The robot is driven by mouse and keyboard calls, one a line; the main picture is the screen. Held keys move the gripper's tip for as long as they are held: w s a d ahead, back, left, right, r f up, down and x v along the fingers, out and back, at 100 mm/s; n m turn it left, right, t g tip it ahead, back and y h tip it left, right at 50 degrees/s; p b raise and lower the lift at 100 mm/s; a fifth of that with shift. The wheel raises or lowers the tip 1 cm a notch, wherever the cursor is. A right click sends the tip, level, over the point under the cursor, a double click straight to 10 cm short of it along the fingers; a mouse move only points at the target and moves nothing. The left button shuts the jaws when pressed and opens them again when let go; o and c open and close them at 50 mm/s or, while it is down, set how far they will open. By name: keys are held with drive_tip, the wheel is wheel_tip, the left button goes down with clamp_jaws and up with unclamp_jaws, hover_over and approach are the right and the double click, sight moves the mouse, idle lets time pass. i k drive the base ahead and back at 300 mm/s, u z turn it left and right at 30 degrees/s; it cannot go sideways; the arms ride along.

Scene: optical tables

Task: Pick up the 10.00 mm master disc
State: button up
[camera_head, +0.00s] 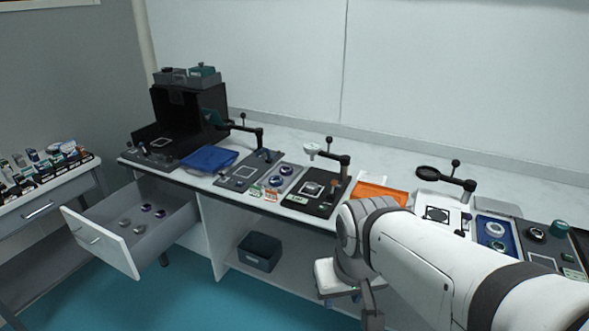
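No label reading 10.00 mm is legible, so I cannot tell which disc is the master disc. Several small round discs (139,229) lie in the open drawer (104,244) at the left, some silvery and some dark-rimmed. Two blue-ringed round pieces (287,170) sit on a grey tray in the middle of the bench. Another round piece (495,229) lies in a blue tray at the right. My gripper (352,290) hangs low in front of the bench, right of the drawer and away from these pieces. Its fingers are too unclear to tell their opening.
The white bench (230,194) carries stands, trays, an orange tray (376,192) and a black box (178,112). A dark blue bin (260,251) sits on the shelf below. A side table with small items stands at far left. Teal floor before the bench is clear.

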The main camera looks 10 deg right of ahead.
sight(311, 187)
drive_tip(key=z, duration=0.15)
drive_tip(key=i, duration=1)
drive_tip(key=z, duration=3.35)
drive_tip(key=k, duration=1.65)
drive_tip(key=u, duration=0.45)
